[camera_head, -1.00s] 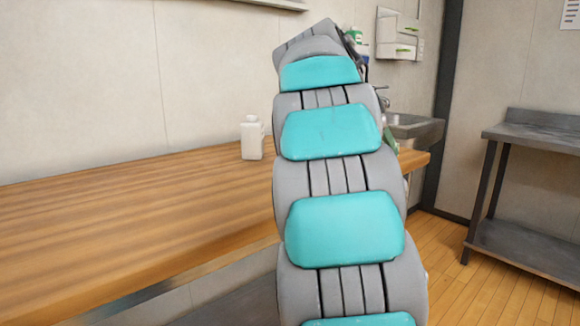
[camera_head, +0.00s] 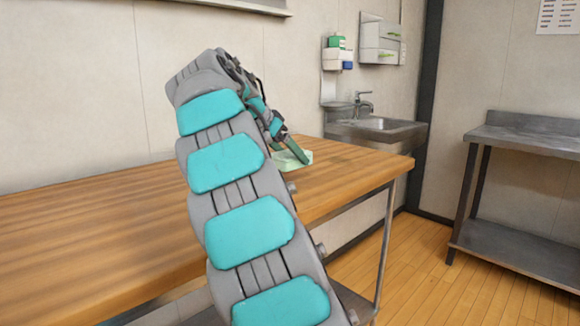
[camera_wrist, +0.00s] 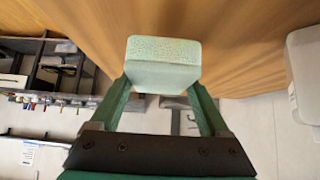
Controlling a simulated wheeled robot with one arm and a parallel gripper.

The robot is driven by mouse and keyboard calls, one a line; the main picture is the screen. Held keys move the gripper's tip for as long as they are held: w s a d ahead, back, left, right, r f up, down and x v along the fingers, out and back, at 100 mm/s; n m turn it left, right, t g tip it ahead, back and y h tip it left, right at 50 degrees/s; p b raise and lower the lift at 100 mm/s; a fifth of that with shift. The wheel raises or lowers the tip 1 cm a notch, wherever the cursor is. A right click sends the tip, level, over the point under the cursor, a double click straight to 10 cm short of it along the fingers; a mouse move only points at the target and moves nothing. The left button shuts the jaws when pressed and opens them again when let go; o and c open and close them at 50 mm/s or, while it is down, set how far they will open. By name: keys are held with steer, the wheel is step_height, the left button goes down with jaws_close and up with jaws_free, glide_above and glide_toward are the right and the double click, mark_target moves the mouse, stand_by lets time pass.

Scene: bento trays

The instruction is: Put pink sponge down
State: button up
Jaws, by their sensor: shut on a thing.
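A pale green, speckled block that looks like a sponge (camera_wrist: 163,50) sits between the fingers of my gripper (camera_wrist: 163,88) in the wrist view. No pink sponge shows in either view. My gripper is shut on the green sponge. In the head view the sponge (camera_head: 296,160) is at the tip of my gripper (camera_head: 291,152), over the right part of the wooden table (camera_head: 90,215). I cannot tell whether the sponge touches the tabletop.
A sink (camera_head: 375,128) stands behind the table's right end, with a soap dispenser (camera_head: 338,55) above it. A metal side table (camera_head: 520,140) is at the right. A pale object (camera_wrist: 306,70) is at the wrist view's right edge. The table's left part is clear.

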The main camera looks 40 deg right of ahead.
mark_target(289, 166)
steer(key=shift+f, duration=1.75)
steer(key=shift+f, duration=0.15)
steer(key=o, duration=1.3)
steer(key=shift+r, duration=0.2)
steer(key=shift+a+r, duration=0.15)
steer(key=v, duration=0.8)
steer(key=shift+a+r, duration=0.2)
steer(key=shift+r, duration=0.1)
steer(key=shift+p+v, duration=0.6)
steer(key=shift+v, duration=0.85)
